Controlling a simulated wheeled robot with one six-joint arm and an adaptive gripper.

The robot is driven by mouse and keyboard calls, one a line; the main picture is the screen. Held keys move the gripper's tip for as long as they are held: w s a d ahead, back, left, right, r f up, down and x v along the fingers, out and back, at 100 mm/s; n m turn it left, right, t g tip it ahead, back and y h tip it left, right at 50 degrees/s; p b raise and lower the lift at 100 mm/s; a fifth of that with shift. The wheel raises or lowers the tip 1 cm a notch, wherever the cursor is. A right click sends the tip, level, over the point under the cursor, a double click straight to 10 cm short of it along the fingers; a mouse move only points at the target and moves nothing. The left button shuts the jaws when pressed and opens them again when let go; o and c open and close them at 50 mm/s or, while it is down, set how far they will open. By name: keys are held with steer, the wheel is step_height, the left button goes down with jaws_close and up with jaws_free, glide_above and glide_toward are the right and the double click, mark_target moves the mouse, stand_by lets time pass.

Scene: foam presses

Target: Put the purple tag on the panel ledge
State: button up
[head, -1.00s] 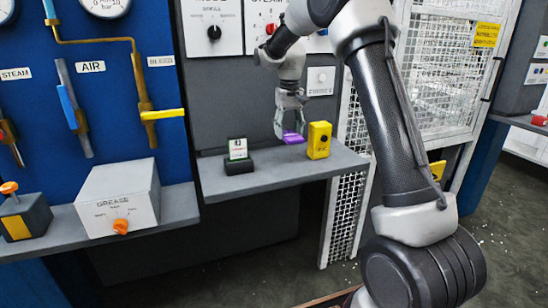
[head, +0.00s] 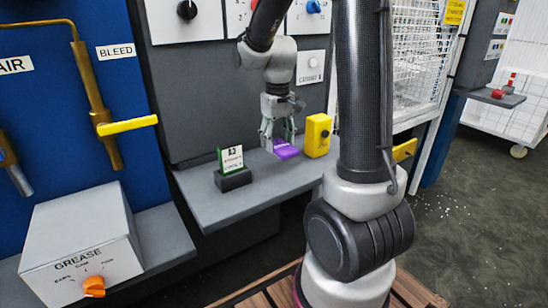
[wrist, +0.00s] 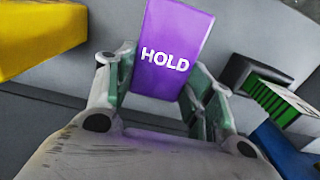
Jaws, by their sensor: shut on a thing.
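The purple tag (head: 286,149) is held in my gripper (head: 279,141), whose fingers are shut on it. It is over the grey panel ledge (head: 215,206), between the yellow box and the card stand. I cannot tell whether it touches the ledge. In the wrist view the tag (wrist: 172,52), marked HOLD, stands out between my gripper's fingers (wrist: 162,88). Part of it is hidden by the fingers.
A yellow box (head: 317,136) stands on the ledge right of the tag. A green-and-white card (head: 231,160) in a black stand (head: 233,180) is to the left. The ledge's front left is bare. A grey GREASE box (head: 80,240) stands further left.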

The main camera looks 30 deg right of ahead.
mark_target(277, 165)
step_height(277, 165, down, 6)
steer(key=shift+r, duration=0.15)
stand_by(0.3)
steer(key=o, duration=1)
step_height(277, 165, up, 12)
steer(key=shift+f, duration=0.1)
steer(key=s+a+r+t, duration=0.1)
steer(key=s, duration=0.5)
steer(key=s+a+r+t, duration=0.1)
steer(key=s+r+t, duration=0.1)
steer(key=s, duration=0.4)
steer(key=s+a+r+t, duration=0.1)
steer(key=s+r, duration=0.1)
steer(key=s, duration=0.5)
steer(key=shift+a, duration=0.15)
